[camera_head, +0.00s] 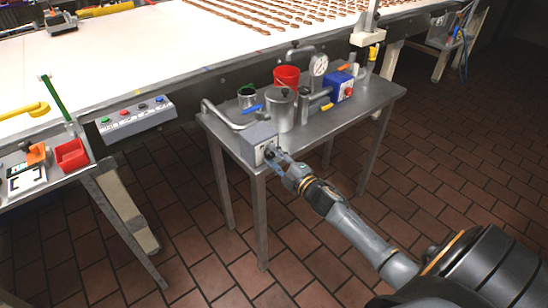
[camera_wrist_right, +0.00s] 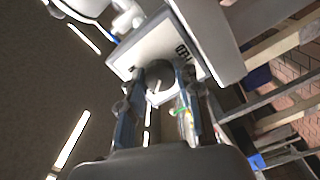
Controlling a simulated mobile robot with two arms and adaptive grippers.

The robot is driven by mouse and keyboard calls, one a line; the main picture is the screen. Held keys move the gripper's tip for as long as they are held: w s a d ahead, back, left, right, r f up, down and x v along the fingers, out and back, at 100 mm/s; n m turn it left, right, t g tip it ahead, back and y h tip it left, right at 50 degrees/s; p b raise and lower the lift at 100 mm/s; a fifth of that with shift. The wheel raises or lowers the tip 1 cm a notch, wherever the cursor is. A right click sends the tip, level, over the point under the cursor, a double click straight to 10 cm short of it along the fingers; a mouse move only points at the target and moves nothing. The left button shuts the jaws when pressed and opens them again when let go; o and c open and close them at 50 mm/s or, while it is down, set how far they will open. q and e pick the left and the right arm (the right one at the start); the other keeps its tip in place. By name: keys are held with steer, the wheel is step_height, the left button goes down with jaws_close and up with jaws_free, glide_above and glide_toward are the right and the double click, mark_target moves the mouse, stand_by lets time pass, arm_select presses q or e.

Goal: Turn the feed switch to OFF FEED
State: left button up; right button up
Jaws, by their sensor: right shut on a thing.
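The feed switch is a dark round knob (camera_wrist_right: 160,82) with a pale line on it, on the light front plate (camera_wrist_right: 140,52) of a grey box (camera_head: 259,139). The box stands at the near left corner of a small metal table. Part of a dark label shows on the plate in the right wrist view; I cannot read it fully. My right gripper (camera_head: 270,153) reaches the box front, and its fingers (camera_wrist_right: 157,88) are shut on the knob, one on each side. In the head view the fingers hide most of the knob. My left gripper is not in view.
The metal table (camera_head: 352,113) also holds a steel pot (camera_head: 281,110), a red bucket (camera_head: 287,77), a gauge (camera_head: 319,66) and a blue box with a red knob (camera_head: 337,87). A button panel (camera_head: 135,117) is at left. The brick floor in front is clear.

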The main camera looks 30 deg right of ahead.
steer(key=o, duration=1.1)
steer(key=shift+o, duration=0.2)
steer(key=shift+s, duration=0.1)
steer(key=s, duration=1.1)
steer(key=shift+s+d, duration=0.4)
steer(key=shift+d, duration=0.05)
